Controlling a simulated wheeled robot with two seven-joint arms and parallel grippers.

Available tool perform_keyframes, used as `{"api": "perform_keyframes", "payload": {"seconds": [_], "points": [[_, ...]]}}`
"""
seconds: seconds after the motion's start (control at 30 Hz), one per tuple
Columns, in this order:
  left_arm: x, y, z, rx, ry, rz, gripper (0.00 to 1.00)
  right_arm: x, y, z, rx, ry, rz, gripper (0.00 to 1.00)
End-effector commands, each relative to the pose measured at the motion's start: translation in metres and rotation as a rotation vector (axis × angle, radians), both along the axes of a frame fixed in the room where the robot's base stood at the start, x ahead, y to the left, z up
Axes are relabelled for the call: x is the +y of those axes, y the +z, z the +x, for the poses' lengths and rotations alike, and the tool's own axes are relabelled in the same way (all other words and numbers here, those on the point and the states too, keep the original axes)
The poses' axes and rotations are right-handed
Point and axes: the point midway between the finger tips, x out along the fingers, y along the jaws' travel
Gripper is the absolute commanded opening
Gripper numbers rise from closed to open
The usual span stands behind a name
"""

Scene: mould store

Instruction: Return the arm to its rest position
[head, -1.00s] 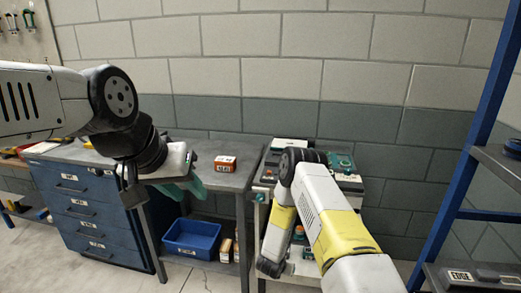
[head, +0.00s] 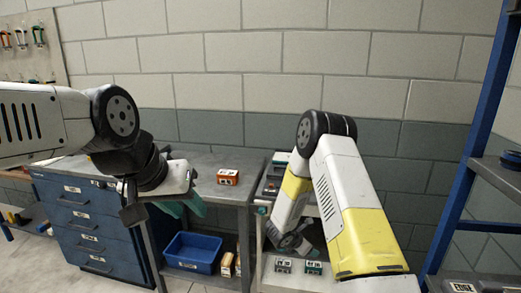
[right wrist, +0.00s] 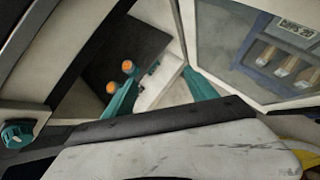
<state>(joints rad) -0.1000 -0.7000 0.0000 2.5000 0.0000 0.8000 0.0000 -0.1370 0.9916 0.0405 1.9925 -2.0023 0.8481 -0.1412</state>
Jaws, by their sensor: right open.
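My left arm reaches in from the left in the head view. Its gripper (head: 184,203) hangs over the front of the workbench with teal fingers pointing down; the gap between them is unclear. My right arm is bent in the middle of the head view, its forearm angled down in front of the cart. Its wrist is low, and its fingers are hard to make out there. In the right wrist view, the right gripper (right wrist: 160,88) has its two teal fingers well apart, with nothing held between them.
The workbench (head: 215,166) carries an orange box (head: 228,177). A blue bin (head: 192,253) sits on its lower shelf, beside blue drawers (head: 88,225). The cart (head: 259,207) stands close to my right arm. A blue-framed rack (head: 462,200) stands at the right.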

Motion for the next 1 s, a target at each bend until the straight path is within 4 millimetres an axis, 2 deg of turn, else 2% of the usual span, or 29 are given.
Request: {"api": "perform_keyframes", "payload": {"seconds": [0.03, 0.2, 0.4, 0.5, 0.67, 0.87, 1.0], "points": [[0.000, 0.000, 0.000, 0.000, 0.000, 0.000, 0.36, -0.011, 0.030, 0.001, -0.036, -0.075, 0.020, 0.66], [0.000, 0.000, 0.000, 0.000, 0.000, 0.000, 0.36, -0.047, 0.121, -0.024, -0.142, -0.378, 0.126, 0.66], [0.000, 0.000, 0.000, 0.000, 0.000, 0.000, 0.36, -0.070, 0.208, -0.078, -0.257, -0.725, 0.308, 0.66], [0.000, 0.000, 0.000, 0.000, 0.000, 0.000, 0.36, -0.073, 0.243, -0.109, -0.307, -0.889, 0.419, 0.66], [0.000, 0.000, 0.000, 0.000, 0.000, 0.000, 0.36, -0.067, 0.288, -0.162, -0.371, -1.135, 0.630, 0.66], [0.000, 0.000, 0.000, 0.000, 0.000, 0.000, 0.36, -0.041, 0.331, -0.225, -0.413, -1.406, 0.940, 0.66], [0.000, 0.000, 0.000, 0.000, 0.000, 0.000, 0.36, -0.016, 0.356, -0.263, -0.410, -1.566, 1.180, 0.66]]}}
